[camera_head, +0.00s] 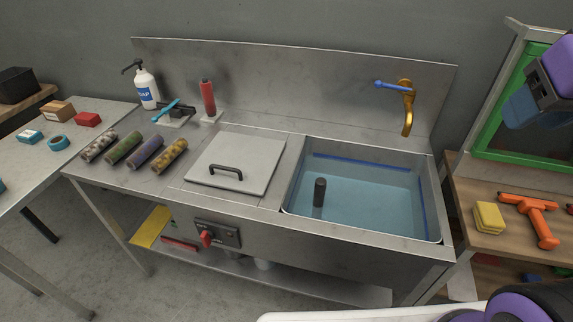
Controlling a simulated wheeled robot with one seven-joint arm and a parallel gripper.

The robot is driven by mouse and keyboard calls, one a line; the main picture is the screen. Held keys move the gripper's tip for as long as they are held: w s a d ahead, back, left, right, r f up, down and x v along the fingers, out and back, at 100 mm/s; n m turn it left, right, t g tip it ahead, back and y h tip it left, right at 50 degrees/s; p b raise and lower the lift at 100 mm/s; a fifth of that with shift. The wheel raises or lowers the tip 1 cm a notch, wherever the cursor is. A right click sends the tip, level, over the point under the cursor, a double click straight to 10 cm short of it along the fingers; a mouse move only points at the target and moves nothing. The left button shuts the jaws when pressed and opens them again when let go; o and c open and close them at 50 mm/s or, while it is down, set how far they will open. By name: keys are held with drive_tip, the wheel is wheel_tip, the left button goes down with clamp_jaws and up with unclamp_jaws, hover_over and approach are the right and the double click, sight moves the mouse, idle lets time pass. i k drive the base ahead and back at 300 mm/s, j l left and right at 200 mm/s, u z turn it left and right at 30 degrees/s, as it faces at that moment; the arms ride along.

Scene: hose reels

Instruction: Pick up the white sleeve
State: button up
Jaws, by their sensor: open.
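Several short cylindrical sleeves lie side by side on the left of the steel counter. The leftmost sleeve (99,147) is pale, whitish-cream with dark blotches. To its right lie a green sleeve (123,148), a purple-blue sleeve (146,153) and a tan mottled sleeve (169,156). No plain white sleeve shows; the leftmost looks palest. Purple and dark parts of my arm show at the upper right and lower right, far from the sleeves.
The water-filled basin (433,201) holds an upright dark cylinder (319,191). A grey lid (238,155) with a black handle sits between the sleeves and basin. Behind the sleeves stand a soap bottle (146,87) and a red bottle (208,99). An orange tool (538,217) lies right.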

sight(100, 144)
drive_tip(key=u, duration=1.5)
drive_tip(key=i+j+z, duration=0.3)
drive_tip(key=i+j, duration=1.75)
drive_tip(key=k+j, duration=0.05)
